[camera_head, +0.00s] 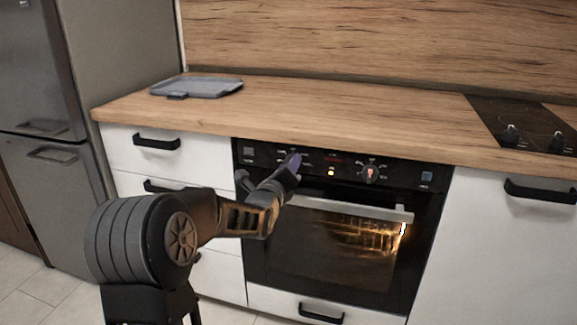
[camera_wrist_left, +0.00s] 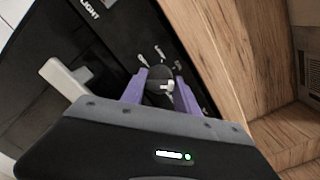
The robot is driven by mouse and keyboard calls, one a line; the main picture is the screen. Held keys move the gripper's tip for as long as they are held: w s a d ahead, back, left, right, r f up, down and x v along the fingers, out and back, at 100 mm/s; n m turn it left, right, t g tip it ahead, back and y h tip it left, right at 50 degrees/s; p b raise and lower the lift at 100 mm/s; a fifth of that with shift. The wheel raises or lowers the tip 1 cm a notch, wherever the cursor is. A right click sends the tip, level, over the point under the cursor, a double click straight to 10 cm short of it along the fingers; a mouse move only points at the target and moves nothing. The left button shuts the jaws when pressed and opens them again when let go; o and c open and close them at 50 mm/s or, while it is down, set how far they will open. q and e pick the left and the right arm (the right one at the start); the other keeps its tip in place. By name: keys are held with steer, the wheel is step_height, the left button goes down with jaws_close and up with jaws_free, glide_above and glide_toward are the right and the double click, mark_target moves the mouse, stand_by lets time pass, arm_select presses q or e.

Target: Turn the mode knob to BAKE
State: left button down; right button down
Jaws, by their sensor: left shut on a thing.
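The oven's black control panel (camera_head: 330,167) has a left knob and a right knob (camera_head: 370,173). My left gripper (camera_head: 293,163) reaches to the left knob, which it largely hides in the head view. In the left wrist view, the purple fingertips (camera_wrist_left: 161,92) are shut on either side of the dark round left knob (camera_wrist_left: 159,86), with a pale pointer mark on its face. The lettering around this knob is too small to read, so I cannot tell its setting. My right gripper is out of view.
The oven door handle (camera_head: 350,207) runs below the panel, and the oven inside is lit. A grey tray (camera_head: 196,88) lies on the wooden counter (camera_head: 290,112). A black hob (camera_head: 520,122) is at the right. The counter's middle is clear.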

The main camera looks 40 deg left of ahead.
arm_select(q)
steer(key=shift+m, duration=1.2)
steer(key=c, duration=0.9)
jaws_free()
steer(key=p+v, duration=0.1)
steer(key=v, duration=0.6)
steer(key=shift+s+d+p, duration=0.15)
steer(key=shift+s+p, duration=0.25)
